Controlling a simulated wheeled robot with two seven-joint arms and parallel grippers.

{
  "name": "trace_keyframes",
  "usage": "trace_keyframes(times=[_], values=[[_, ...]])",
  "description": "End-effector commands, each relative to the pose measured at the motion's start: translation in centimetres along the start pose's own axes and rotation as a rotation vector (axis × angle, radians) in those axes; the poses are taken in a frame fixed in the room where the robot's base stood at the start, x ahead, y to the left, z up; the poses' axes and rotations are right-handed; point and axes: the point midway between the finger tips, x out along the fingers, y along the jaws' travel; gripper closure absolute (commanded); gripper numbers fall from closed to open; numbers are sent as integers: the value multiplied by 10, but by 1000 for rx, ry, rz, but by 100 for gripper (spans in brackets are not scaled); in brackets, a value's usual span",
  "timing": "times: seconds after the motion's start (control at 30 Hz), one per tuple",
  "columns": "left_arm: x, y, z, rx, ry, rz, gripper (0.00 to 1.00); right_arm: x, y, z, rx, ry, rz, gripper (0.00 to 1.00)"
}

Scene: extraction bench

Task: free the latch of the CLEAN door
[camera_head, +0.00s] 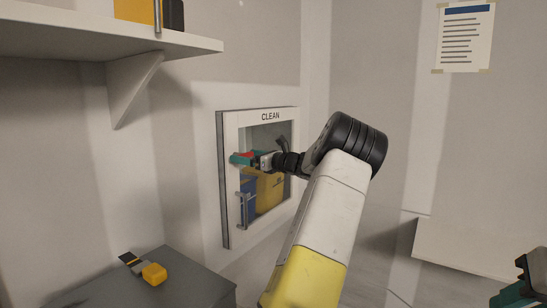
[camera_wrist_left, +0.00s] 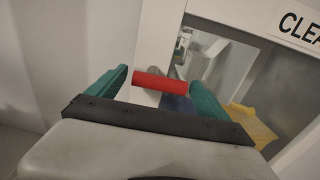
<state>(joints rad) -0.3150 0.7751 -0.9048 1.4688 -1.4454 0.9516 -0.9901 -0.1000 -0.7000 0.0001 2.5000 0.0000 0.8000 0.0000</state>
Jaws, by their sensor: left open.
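The CLEAN door (camera_head: 231,190) is a white-framed hatch with a window, and it looks shut in the wall. A red latch grip (camera_head: 245,156) is on the left side of its frame. My left gripper (camera_head: 238,159) is at the latch, with its teal fingers open. In the left wrist view, the red grip (camera_wrist_left: 160,82) lies between the two spread fingers; I cannot tell whether they touch it. The latch's base is partly hidden by the gripper. My right gripper (camera_head: 523,285) shows only partly at the lower right corner.
A vertical bar handle (camera_head: 240,211) is on the door below the latch. Yellow (camera_head: 267,190) and blue (camera_head: 249,184) things show behind the window. A shelf (camera_head: 110,38) juts out at upper left. A dark grey bench top (camera_head: 185,287) holds a yellow-and-grey tool (camera_head: 152,273).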

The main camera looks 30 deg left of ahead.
Motion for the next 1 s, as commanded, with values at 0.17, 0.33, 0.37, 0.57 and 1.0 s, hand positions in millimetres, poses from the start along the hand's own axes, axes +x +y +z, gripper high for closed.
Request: trace_keyframes(times=[0.17,0.33,0.37,0.57,1.0], values=[[9,0,0,0,1,-1,10,0,0,0,0,0,0,64],[10,0,0,0,1,-1,10,0,0,0,0,0,0,64],[10,0,0,0,1,-1,10,0,0,0,0,0,0,64],[9,0,0,-1,1,-1,45,0,0,0,0,0,0,64],[9,0,0,-40,2,-1,72,0,0,0,0,0,0,64]])
